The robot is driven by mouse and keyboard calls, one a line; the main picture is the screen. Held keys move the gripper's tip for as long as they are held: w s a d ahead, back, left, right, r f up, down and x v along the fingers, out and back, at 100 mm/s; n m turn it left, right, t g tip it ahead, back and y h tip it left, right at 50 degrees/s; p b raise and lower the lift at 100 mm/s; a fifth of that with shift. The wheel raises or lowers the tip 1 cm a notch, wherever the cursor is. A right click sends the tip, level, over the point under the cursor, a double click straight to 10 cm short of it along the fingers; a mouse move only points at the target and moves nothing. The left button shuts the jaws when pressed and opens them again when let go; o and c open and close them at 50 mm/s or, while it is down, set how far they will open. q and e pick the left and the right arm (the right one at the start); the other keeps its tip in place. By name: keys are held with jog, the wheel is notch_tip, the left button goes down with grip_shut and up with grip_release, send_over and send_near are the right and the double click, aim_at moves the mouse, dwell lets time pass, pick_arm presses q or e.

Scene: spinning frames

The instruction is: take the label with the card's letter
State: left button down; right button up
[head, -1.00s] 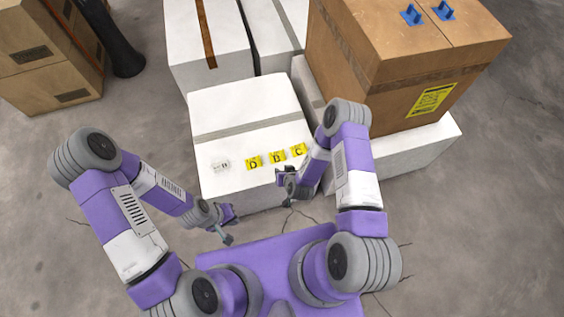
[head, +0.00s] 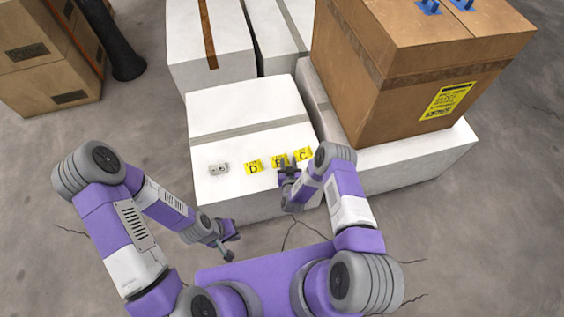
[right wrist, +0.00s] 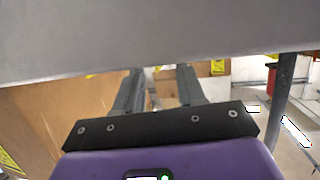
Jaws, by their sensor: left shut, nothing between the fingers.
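Yellow labels lie in a row on the top of a white box (head: 235,108) in the head view: label D (head: 253,167), a middle label (head: 278,160) and label C (head: 303,155). The middle label looks like a B and is partly covered by my right gripper. A small greyish card (head: 218,169) lies left of label D; its letter is too small to read. My right gripper (head: 288,163) is at the middle label; I cannot tell if it touches. Its fingers stand apart in the right wrist view (right wrist: 158,88). My left gripper (head: 228,243) is shut and empty, in front of the box.
A large brown carton (head: 415,75) with a yellow sticker stands on a white box (head: 420,160) to the right, close to my right arm. More white boxes (head: 210,75) stand behind. Brown cartons (head: 45,60) are at the far left.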

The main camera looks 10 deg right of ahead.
jog(key=shift+w+d+f, duration=0.1)
jog(key=shift+w+f, duration=0.05)
jog(key=shift+w, duration=0.3)
grip_shut()
